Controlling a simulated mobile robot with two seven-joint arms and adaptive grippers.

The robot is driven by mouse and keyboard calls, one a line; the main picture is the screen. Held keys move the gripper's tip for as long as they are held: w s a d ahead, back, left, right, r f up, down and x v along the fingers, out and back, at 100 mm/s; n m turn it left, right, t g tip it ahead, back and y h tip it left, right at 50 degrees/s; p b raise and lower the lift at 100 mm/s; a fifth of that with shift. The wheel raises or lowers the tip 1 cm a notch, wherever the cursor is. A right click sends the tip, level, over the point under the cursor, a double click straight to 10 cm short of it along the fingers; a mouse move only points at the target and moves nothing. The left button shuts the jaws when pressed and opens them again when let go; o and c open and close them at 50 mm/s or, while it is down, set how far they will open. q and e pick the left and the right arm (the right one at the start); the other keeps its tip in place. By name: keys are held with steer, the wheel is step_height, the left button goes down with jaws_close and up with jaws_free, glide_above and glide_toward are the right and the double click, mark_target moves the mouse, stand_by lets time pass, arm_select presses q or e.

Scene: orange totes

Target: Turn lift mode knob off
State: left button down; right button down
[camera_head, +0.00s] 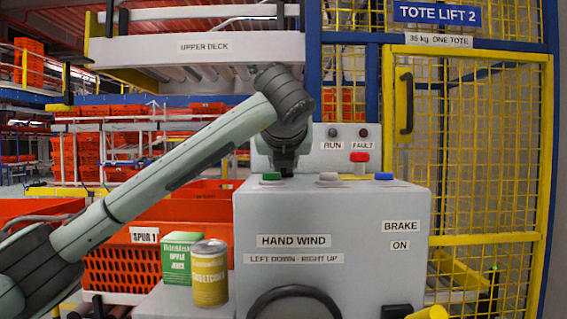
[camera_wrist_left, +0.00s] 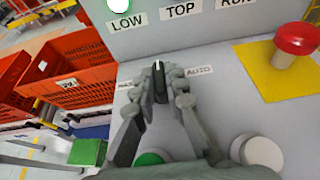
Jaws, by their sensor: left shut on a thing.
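The lift mode knob (camera_wrist_left: 159,84) is a small black knob with a pale mark, on the grey panel in the left wrist view. A partly covered label lies to its left and an AUTO label (camera_wrist_left: 199,71) to its right. The pale mark points roughly up the picture, between the two labels. My left gripper (camera_wrist_left: 161,77) is shut on the knob, one finger on each side. In the head view my left arm reaches over the grey console (camera_head: 330,225); the gripper (camera_head: 284,168) is mostly hidden by the wrist and the knob cannot be seen. My right gripper is in neither view.
A red mushroom button (camera_wrist_left: 297,40) on a yellow plate stands right of the knob. Green (camera_wrist_left: 148,159) and white (camera_wrist_left: 262,152) buttons sit close to the fingers. A juice carton (camera_head: 178,258) and a can (camera_head: 209,275) stand left of the console.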

arm_select(q)
steer(key=c, duration=1.6)
jaws_free()
steer(key=shift+o, duration=0.2)
steer(key=shift+s+r, duration=0.1)
steer(key=v, duration=1.1)
steer(key=shift+s+r, duration=0.2)
steer(key=shift+s, duration=0.15)
